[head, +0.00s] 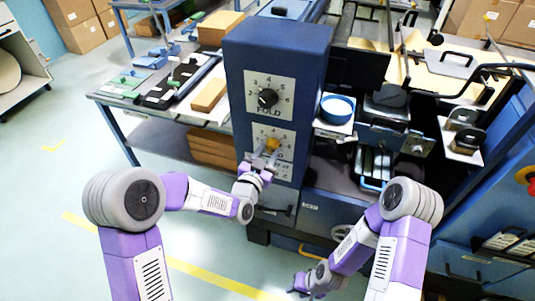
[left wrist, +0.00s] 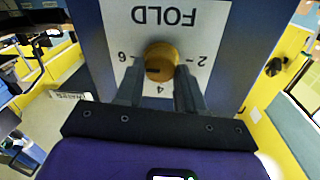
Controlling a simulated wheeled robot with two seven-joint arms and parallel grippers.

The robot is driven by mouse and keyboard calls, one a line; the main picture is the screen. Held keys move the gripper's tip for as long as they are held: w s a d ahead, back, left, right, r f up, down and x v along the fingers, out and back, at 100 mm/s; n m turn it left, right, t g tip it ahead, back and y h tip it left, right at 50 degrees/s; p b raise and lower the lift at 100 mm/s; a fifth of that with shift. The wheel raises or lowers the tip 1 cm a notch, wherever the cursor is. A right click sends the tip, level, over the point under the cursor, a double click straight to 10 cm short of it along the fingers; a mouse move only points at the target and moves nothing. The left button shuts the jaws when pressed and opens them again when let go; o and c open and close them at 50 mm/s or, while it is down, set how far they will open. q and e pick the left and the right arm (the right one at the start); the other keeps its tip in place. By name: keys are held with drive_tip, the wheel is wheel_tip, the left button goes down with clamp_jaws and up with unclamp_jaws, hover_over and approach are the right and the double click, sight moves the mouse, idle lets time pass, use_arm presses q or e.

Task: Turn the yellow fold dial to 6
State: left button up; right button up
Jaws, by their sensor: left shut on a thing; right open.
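The yellow fold dial (head: 272,144) is the lower dial on the front of the tall blue machine (head: 275,55). In the left wrist view the yellow dial (left wrist: 162,55) sits on a white plate (left wrist: 115,15) that appears upside down, with FOLD, 2, 4 and 6 readable. My right gripper (head: 301,286) is low at the front, open, away from the dials.
A black dial (head: 267,98) on its own FOLD plate sits just above the yellow one. A blue round dish (head: 337,108) stands to the right of the machine. A table (head: 118,112) with boards and tools is at the left. Floor at the left is clear.

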use_arm(q)
drive_tip(key=o, duration=1)
drive_tip(key=v, duration=0.7)
drive_tip(key=shift+s+a+p, duration=0.1)
drive_tip(key=shift+s+p, duration=0.15)
drive_tip(key=shift+p, duration=0.05)
